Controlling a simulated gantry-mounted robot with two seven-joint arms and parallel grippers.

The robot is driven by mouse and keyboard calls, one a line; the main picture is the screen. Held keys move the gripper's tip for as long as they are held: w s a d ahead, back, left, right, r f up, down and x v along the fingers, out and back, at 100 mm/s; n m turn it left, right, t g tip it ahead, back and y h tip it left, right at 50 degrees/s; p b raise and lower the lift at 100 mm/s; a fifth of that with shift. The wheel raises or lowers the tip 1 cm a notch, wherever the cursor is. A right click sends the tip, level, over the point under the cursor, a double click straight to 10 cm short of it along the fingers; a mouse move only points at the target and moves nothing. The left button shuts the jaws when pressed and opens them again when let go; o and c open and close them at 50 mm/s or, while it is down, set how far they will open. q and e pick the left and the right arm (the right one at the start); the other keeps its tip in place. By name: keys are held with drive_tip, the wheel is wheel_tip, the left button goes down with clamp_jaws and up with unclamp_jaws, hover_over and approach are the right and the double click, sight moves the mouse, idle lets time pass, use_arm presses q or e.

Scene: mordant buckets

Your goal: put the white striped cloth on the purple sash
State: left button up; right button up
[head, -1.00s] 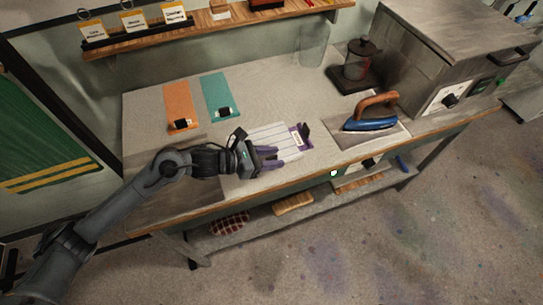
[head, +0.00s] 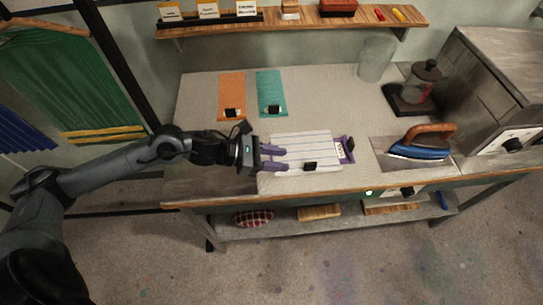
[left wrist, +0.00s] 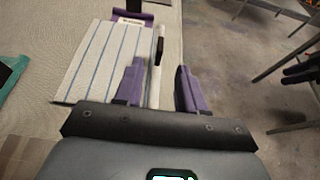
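The white striped cloth (head: 298,146) lies flat on the worktop, its thin stripes running left to right. The purple sash (head: 346,146) shows past the cloth's right end with a white label; its far end also shows in the left wrist view (left wrist: 147,17). The cloth hides whatever lies under it. My left gripper (head: 280,160) is at the cloth's left end, its two purple fingers apart and nothing seen held. In the left wrist view one finger overlaps the cloth. A dark purple shape at that view's right edge looks like my right gripper (left wrist: 290,74); its opening is unclear.
A small black block (head: 310,166) sits at the cloth's near edge. Orange (head: 231,90) and teal (head: 270,88) strips lie behind, each with a black block. A blue iron (head: 420,150) stands to the right.

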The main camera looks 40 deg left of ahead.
use_arm(q)
drive_tip(key=shift+v, duration=0.85)
